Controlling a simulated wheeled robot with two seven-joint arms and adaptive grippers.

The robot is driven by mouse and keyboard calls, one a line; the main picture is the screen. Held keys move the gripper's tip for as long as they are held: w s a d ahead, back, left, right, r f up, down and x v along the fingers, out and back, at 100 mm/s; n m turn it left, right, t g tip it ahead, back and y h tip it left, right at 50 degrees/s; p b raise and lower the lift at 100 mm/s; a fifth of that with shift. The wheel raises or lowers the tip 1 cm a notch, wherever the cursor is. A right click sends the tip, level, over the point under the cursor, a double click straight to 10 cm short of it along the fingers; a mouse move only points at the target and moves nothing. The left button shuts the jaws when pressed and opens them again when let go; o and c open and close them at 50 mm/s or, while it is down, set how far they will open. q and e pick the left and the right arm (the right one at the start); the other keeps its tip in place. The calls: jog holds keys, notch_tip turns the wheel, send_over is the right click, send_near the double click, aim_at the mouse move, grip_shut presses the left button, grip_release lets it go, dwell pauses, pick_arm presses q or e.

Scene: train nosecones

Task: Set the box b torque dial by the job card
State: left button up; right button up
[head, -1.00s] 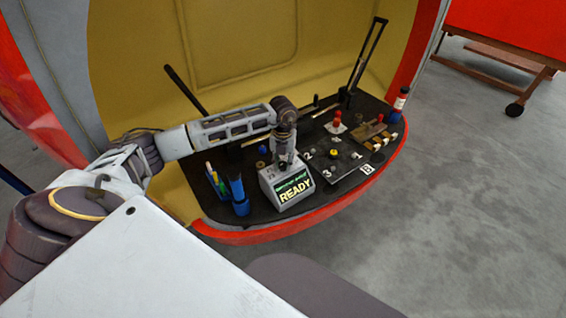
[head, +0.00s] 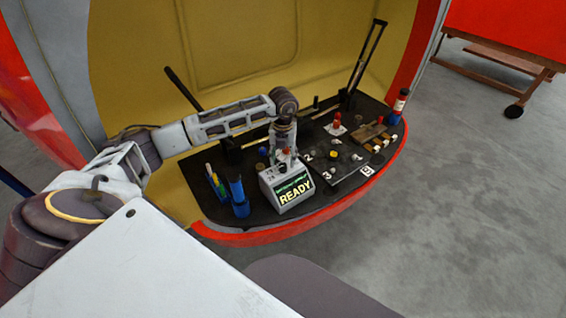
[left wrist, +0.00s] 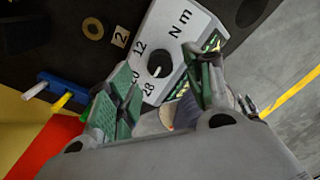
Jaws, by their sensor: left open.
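A grey-white box (head: 286,194) with a lit green-and-yellow screen reading READY stands near the front edge of the black shelf. In the left wrist view, its sloping top (left wrist: 178,38) carries "N m" and the numbers 12, 20 and 28 around a round dial (left wrist: 158,66). My left gripper (head: 286,157) is over the box top; in the left wrist view the open green-padded fingers (left wrist: 158,88) stand either side of the dial area with nothing held. Whether they touch the box is unclear. I cannot make out a job card. My right gripper is out of view.
Blue holders (head: 239,196) with pens stand left of the box. To its right is a dark numbered plate (head: 345,170) with a yellow knob (head: 334,155). Behind are a red-topped part (head: 337,121) and a wooden block (head: 372,133).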

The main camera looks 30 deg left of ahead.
aim_at(283, 166)
pick_arm(q)
notch_tip(283, 166, up, 8)
jog(key=shift+r, duration=0.25)
jog(key=shift+s+f, duration=0.1)
dwell(0.8)
